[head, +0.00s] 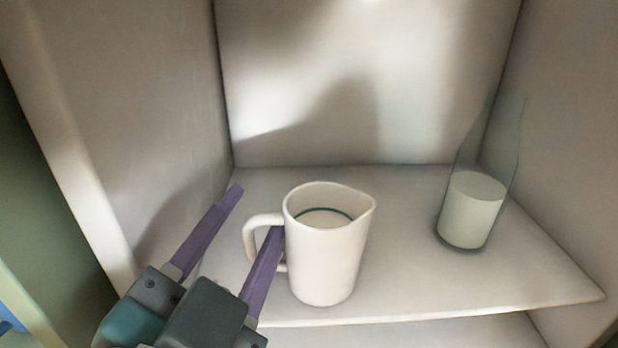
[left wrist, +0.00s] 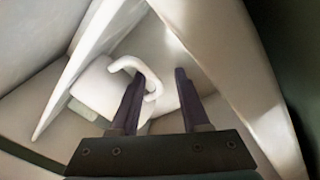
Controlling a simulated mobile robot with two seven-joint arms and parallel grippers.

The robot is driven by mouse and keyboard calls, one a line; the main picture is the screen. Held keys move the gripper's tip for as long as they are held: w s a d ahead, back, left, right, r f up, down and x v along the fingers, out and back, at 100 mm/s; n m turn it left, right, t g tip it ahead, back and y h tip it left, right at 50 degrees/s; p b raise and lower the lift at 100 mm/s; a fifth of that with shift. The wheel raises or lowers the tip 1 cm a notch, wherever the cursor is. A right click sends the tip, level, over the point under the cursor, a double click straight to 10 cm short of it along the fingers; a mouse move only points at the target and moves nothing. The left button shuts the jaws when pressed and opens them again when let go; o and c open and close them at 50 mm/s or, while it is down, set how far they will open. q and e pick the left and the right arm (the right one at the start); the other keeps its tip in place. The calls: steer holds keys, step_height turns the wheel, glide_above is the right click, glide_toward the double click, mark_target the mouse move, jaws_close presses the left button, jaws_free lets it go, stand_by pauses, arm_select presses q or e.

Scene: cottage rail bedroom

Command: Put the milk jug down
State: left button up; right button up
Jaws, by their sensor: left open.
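The milk jug (head: 330,257) is a white pitcher with a dark green line inside below its rim and pale milk in it. It stands upright on the white shelf (head: 400,195), near its front edge, with its handle to the left. My left gripper (head: 257,210) is open at the handle. One finger overlaps the handle's opening and the other is apart, to the left. In the left wrist view the jug (left wrist: 94,92) lies left of my fingers (left wrist: 161,73), and one finger shows within the handle loop. My right gripper is not in view.
A clear glass bottle (head: 470,210) partly filled with milk stands on the shelf to the right of the jug, apart from it. Walls close the shelf in at left, right and back. The shelf between jug and bottle is bare.

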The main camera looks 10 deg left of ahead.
arm_select(q)
steer(key=shift+s+r, duration=0.15)
steer(key=shift+r, duration=0.05)
steer(key=s, duration=1.1)
steer(key=shift+s+d, duration=0.3)
steer(key=shift+s, duration=0.1)
steer(key=shift+f, duration=0.1)
stand_by(0.5)
